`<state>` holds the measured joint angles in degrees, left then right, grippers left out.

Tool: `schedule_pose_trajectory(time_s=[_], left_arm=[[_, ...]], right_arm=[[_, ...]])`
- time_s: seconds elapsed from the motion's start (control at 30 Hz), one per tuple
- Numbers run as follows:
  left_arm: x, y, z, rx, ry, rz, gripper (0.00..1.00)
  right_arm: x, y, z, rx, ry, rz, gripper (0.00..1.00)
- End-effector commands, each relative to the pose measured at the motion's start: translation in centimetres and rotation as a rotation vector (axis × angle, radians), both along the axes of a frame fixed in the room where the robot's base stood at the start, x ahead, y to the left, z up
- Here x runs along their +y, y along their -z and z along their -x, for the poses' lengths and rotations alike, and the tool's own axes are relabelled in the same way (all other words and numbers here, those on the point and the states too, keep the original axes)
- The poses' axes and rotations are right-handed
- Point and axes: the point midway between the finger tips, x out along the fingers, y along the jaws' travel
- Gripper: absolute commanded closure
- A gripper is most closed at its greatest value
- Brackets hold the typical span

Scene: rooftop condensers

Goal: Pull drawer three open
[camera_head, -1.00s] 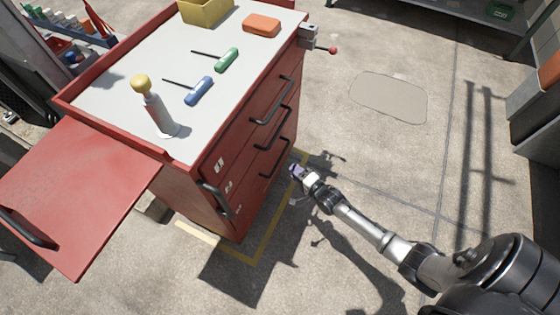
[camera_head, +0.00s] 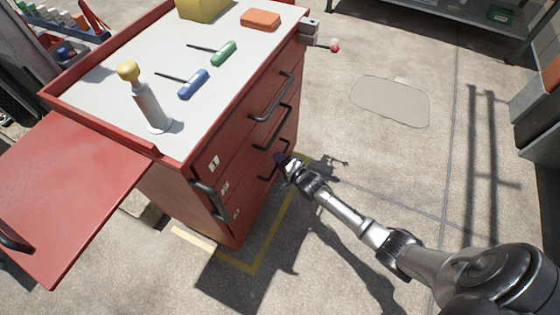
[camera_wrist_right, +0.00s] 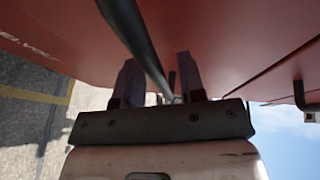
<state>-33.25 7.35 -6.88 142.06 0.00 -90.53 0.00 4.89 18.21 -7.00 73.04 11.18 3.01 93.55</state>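The red tool cabinet (camera_head: 190,190) stands at the left with its drawer front facing right. Several dark bar handles run down that front. The lowest handle (camera_head: 265,172), beside the lowest of the number labels, is partly hidden by my right gripper (camera_head: 283,160). In the right wrist view, a dark handle bar (camera_wrist_right: 138,38) runs between the two fingers of the right gripper (camera_wrist_right: 160,82). Gaps show beside the bar, so the fingers look open around it, not clamped. The drawer fronts look flush. My left gripper is not in view.
On the cabinet top are a grey cylinder with a yellow knob (camera_head: 147,104), blue (camera_head: 194,84) and green (camera_head: 223,54) tools and an orange block (camera_head: 260,19). A red side shelf (camera_head: 70,185) sticks out left. A vise-like fitting (camera_head: 309,30) is at the far corner. Floor right is clear.

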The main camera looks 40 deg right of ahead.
Motion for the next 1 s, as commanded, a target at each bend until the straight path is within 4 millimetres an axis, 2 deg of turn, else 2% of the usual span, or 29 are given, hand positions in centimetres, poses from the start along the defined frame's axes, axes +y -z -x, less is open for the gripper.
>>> schedule_pose_trajectory(time_s=[0.07,0.4,0.83,1.0], left_arm=[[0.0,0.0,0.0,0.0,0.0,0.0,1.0],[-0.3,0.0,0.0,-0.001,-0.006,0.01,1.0],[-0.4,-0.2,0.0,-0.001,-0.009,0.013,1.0],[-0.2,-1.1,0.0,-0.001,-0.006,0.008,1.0]], right_arm=[[0.0,0.0,0.0,0.0,0.0,0.0,0.66],[0.0,0.0,0.0,0.0,0.0,0.0,0.99],[-0.1,0.0,0.1,0.0,0.0,0.0,1.0],[-0.6,-0.3,1.3,0.001,0.0,0.001,1.0]])
